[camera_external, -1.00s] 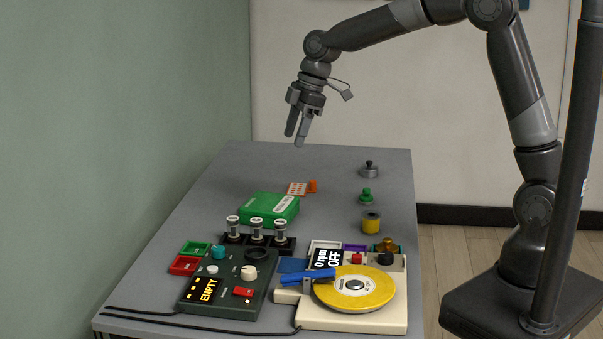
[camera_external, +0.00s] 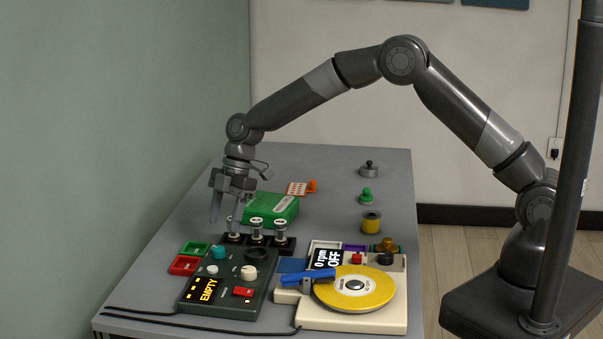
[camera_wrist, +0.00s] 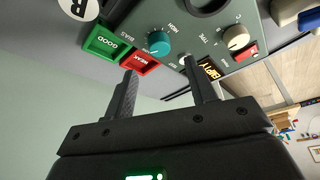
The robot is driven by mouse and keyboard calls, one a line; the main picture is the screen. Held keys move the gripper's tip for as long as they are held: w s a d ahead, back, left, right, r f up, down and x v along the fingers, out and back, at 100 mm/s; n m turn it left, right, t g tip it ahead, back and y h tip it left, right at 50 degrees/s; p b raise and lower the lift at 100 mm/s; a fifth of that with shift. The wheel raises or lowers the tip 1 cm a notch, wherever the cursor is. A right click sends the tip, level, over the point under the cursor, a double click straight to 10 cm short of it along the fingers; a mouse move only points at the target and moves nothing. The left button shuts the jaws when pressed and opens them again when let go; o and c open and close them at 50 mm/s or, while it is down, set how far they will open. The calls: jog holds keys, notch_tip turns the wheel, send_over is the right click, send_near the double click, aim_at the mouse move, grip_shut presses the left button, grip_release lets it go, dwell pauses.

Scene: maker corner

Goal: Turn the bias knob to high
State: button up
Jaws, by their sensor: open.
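The bias knob is a round teal knob (camera_wrist: 158,43) on a dark green tester box (camera_wrist: 200,40), with the words BIAS and HIGH printed near it in the wrist view. Its exact pointer direction is too small to read. In the external view the teal knob (camera_external: 218,252) is at the box's back left, and the box (camera_external: 222,308) has a lit display reading EMPTY. My gripper (camera_external: 226,222) is open and empty, fingers down, above and behind the knob, near the posts. In the wrist view my gripper (camera_wrist: 159,76) has its fingers apart, and the knob shows beyond the gap, untouched.
A black rack (camera_external: 282,250) with white-topped posts stands close by my fingers. A green tray (camera_external: 195,248) and a red tray (camera_external: 185,265) lie left of the box. A cream machine with a yellow disc (camera_external: 375,285) stands right. A green case (camera_external: 285,208) lies behind.

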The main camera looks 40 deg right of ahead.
aim_at(217, 249)
jog(key=x, duration=0.6)
jog(key=shift+a+f, duration=0.15)
jog(key=shift+f, duration=0.1)
jog(key=c, duration=0.9)
jog(key=shift+c, duration=0.2)
